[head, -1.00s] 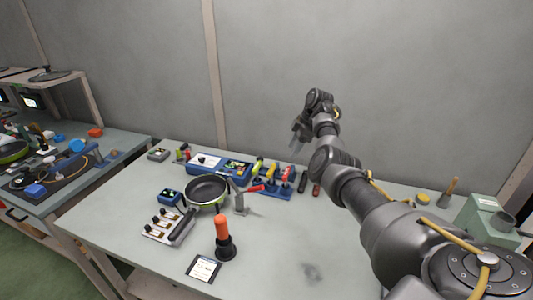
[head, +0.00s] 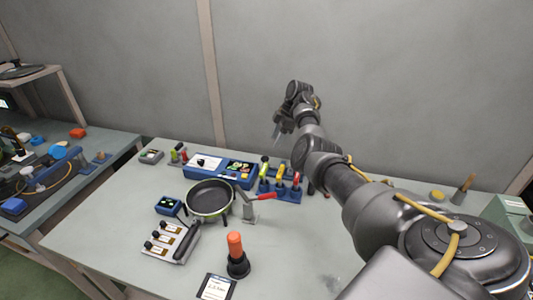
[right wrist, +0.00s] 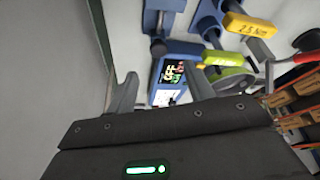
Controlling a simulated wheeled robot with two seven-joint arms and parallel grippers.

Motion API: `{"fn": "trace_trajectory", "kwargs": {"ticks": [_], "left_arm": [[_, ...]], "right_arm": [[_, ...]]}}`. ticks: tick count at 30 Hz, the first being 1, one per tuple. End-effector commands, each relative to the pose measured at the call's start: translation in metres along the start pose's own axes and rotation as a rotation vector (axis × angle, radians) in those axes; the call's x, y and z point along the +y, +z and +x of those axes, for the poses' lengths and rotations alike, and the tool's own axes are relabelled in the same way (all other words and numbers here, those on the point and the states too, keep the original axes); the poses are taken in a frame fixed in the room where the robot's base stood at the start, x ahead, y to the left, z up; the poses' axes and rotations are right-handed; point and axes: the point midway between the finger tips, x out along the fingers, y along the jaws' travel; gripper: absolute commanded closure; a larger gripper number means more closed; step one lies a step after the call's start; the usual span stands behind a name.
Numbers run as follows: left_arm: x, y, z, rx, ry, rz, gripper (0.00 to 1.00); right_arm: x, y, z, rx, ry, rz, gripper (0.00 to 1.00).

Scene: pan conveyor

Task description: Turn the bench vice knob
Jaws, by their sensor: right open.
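I cannot surely pick out the vice knob. A small grey clamp-like fixture (head: 248,208) with a red handle (head: 262,196) stands mid-table, beside a dark pan (head: 210,198) with a green outer side. My right gripper (head: 277,136) is raised against the wall, above the back of the table, behind the pan and fixture. In the right wrist view its two fingers (right wrist: 163,90) are apart with nothing between them. Beyond them show a blue unit with a lit display (right wrist: 170,72) and yellow and green handles. My left gripper is not in view.
A blue control box (head: 205,167) and a rack of coloured-handled tools (head: 282,190) line the back. An orange-handled tool (head: 236,252) stands at the front by a small display card (head: 216,287). A switch panel (head: 170,243) lies left. The right-centre table is mostly clear.

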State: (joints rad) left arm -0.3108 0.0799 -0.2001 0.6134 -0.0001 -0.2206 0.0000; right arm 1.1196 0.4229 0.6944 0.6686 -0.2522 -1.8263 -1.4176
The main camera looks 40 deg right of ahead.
Motion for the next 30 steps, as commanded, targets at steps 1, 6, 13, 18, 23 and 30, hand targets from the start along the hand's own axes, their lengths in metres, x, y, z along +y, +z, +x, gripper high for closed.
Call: {"fn": "trace_trajectory", "kwargs": {"ticks": [1, 6, 13, 18, 23, 30], "left_arm": [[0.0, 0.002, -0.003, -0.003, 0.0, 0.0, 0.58], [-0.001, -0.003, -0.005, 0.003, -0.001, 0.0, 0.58], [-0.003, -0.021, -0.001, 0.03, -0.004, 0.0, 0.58], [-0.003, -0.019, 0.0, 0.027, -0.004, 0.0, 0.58], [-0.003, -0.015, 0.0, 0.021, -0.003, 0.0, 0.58], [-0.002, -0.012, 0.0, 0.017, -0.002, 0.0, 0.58]], "right_arm": [[-0.001, -0.001, 0.01, -0.001, -0.006, -0.001, 0.48], [-0.001, -0.002, 0.044, -0.001, -0.006, -0.002, 0.48], [0.0, -0.003, 0.076, 0.0, -0.005, -0.005, 0.48], [0.0, -0.003, 0.085, -0.001, -0.003, -0.003, 0.48], [0.0, -0.003, 0.085, -0.001, -0.002, -0.003, 0.48], [0.0, -0.003, 0.085, -0.001, -0.002, -0.003, 0.66]]}}
